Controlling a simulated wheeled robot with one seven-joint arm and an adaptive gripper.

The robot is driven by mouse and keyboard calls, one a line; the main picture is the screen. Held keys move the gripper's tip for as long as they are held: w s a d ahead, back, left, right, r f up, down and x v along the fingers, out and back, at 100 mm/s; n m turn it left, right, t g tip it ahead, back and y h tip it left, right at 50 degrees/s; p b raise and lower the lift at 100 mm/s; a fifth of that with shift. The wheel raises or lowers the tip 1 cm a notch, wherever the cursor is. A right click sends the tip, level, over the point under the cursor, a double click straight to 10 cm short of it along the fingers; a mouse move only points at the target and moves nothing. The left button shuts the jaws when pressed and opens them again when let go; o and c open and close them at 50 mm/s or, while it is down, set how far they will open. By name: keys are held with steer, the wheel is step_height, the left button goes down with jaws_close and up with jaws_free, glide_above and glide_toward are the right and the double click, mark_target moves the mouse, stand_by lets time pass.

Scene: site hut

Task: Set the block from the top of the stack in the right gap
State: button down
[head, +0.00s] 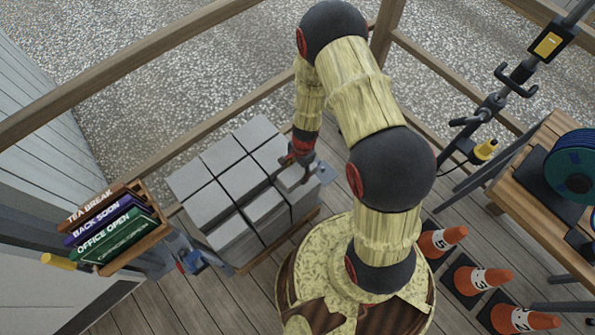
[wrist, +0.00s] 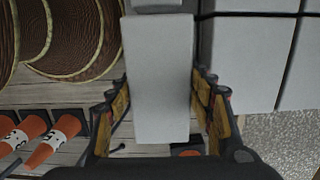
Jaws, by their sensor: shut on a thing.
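The stack of grey blocks (head: 232,155) stands on a wooden pallet at the left of the head view, its top blocks in rows with narrow dark seams. My gripper (head: 298,160) is at the stack's right near corner. In the wrist view my gripper (wrist: 163,88) is shut on a light grey block (wrist: 157,60), with a yellow-padded finger on each side. The held block (head: 291,178) is partly hidden by the gripper in the head view. Whether it touches the blocks beneath, and where the right gap lies, I cannot tell.
Several orange cones (head: 490,280) stand right of my base. A wooden bench (head: 510,180) with a blue reel (head: 575,165) is at the right. A sign rack (head: 120,230) stands left of the stack. A wooden railing (head: 150,45) runs behind.

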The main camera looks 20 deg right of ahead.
steer(key=shift+w+f+b, duration=0.1)
steer(key=shift+f+b, duration=2.5)
steer(key=shift+f, duration=0.65)
steer(key=c, duration=1.2)
jaws_free()
steer(key=o, duration=0.5)
steer(key=r, duration=0.4)
steer(key=d+r, duration=0.1)
steer(key=r, duration=0.7)
steer(key=shift+w+d, duration=0.1)
steer(key=shift+d, duration=0.05)
